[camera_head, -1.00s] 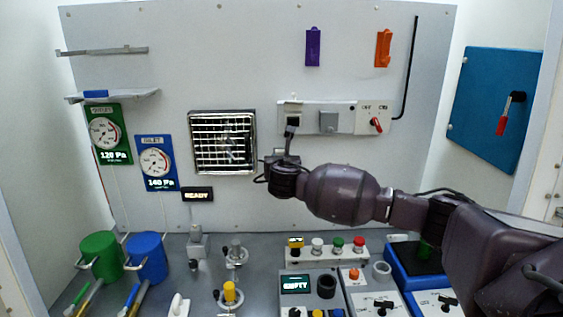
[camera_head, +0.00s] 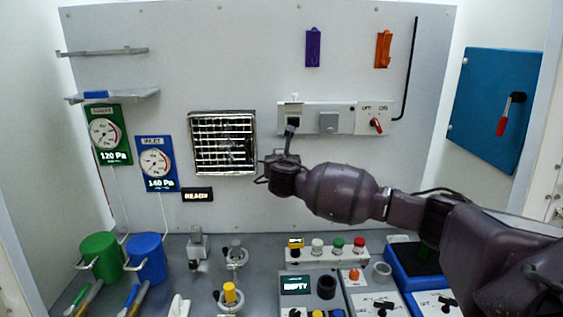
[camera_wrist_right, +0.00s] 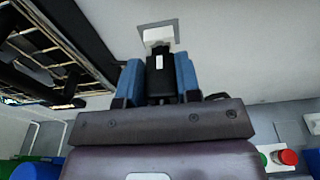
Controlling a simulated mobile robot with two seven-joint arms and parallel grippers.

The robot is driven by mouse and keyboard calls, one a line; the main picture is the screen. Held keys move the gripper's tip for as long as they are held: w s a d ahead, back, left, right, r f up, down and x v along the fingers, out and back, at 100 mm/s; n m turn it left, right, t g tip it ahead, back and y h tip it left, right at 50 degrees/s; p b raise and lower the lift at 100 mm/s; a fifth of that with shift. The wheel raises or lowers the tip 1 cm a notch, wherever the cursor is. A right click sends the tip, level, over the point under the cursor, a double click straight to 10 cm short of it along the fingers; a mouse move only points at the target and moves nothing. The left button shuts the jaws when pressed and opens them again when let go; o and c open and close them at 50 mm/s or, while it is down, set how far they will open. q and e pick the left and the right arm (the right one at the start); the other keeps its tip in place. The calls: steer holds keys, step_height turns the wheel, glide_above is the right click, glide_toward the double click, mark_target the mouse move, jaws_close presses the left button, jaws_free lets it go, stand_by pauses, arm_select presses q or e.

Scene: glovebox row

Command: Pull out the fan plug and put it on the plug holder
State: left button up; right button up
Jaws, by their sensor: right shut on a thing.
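The black fan plug (camera_wrist_right: 161,75) stands between the blue fingertips of my right gripper (camera_wrist_right: 158,82), which is shut on it. In the head view, my right gripper (camera_head: 287,152) is just below the left socket (camera_head: 293,110) of the white wall strip. The plug's dark upper end shows at this socket. In the wrist view its top meets the white socket part (camera_wrist_right: 158,36); I cannot tell how deep it sits. I cannot tell which fitting is the plug holder. My left gripper is not in view.
The square fan grille (camera_head: 222,142) is left of my gripper. A grey socket cover (camera_head: 328,122) and a red switch (camera_head: 376,124) are to the right on the strip. A button box (camera_head: 327,251) stands below. The wall above the strip is mostly clear.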

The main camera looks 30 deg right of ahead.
steer(key=shift+w+d+r, duration=0.1)
steer(key=shift+w+d, duration=0.35)
steer(key=shift+w, duration=0.25)
steer(key=o, duration=1.1)
steer(key=shift+w, duration=0.1)
steer(key=b+v, duration=0.1)
steer(key=v, duration=1)
